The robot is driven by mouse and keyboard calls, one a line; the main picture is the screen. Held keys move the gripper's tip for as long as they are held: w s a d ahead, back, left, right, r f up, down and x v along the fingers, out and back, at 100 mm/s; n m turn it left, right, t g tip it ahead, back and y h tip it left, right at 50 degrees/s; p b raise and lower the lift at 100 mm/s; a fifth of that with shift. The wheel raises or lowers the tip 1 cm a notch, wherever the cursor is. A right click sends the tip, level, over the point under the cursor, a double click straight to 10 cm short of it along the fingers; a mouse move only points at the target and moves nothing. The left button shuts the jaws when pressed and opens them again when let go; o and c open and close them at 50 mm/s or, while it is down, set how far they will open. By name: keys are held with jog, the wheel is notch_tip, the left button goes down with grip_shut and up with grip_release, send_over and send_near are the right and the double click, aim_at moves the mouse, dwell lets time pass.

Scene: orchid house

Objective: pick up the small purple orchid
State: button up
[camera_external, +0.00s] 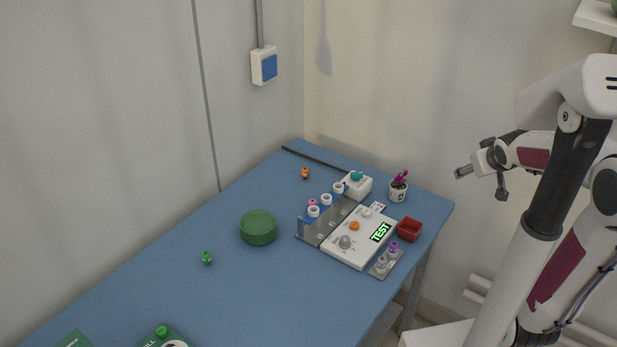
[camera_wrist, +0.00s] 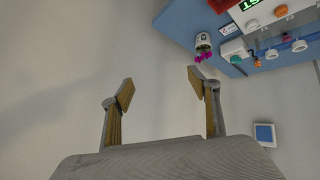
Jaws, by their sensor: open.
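The small purple orchid (camera_external: 400,178) stands in a white pot (camera_external: 398,192) with dark markings at the back right of the blue table. In the wrist view, its magenta flowers (camera_wrist: 202,56) and white pot (camera_wrist: 203,40) show near the top, beyond the right finger. My gripper (camera_external: 480,171) is in the air to the right of the orchid, apart from it and off the table's right edge. In the wrist view, my gripper (camera_wrist: 162,90) has its two fingers wide apart with nothing between them.
A white device with a TEST display (camera_external: 360,238), a red box (camera_external: 410,229) and a white box with a teal knob (camera_external: 357,184) stand near the pot. A green bowl (camera_external: 258,227) is further left. Walls close off the back. The table's (camera_external: 200,300) left middle is mostly clear.

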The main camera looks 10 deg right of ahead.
jog(key=w+f+n+t+y, duration=0.1)
jog(key=w+f, duration=0.2)
jog(key=w, duration=0.5)
jog(key=n+t+y, duration=0.1)
jog(key=n+y, duration=0.3)
jog(key=y, duration=0.1)
send_near(403, 188)
jog(key=w+d+r, duration=0.3)
jog(key=w+d, duration=0.1)
jog(key=a+f+y, duration=0.1)
jog(key=a+f, duration=0.1)
jog(key=f, duration=0.1)
jog(key=a+f+y, duration=0.1)
jog(key=f, duration=0.1)
jog(key=shift+s+a+f+y, duration=0.1)
jog(key=shift+a+f+y, duration=0.05)
jog(key=shift+a+y, duration=0.15)
jog(key=shift+s+a+f+n+y, duration=0.1)
jog(key=shift+a+f+n+y, duration=0.2)
jog(key=shift+f+y, duration=0.1)
jog(key=shift+x, duration=1.35)
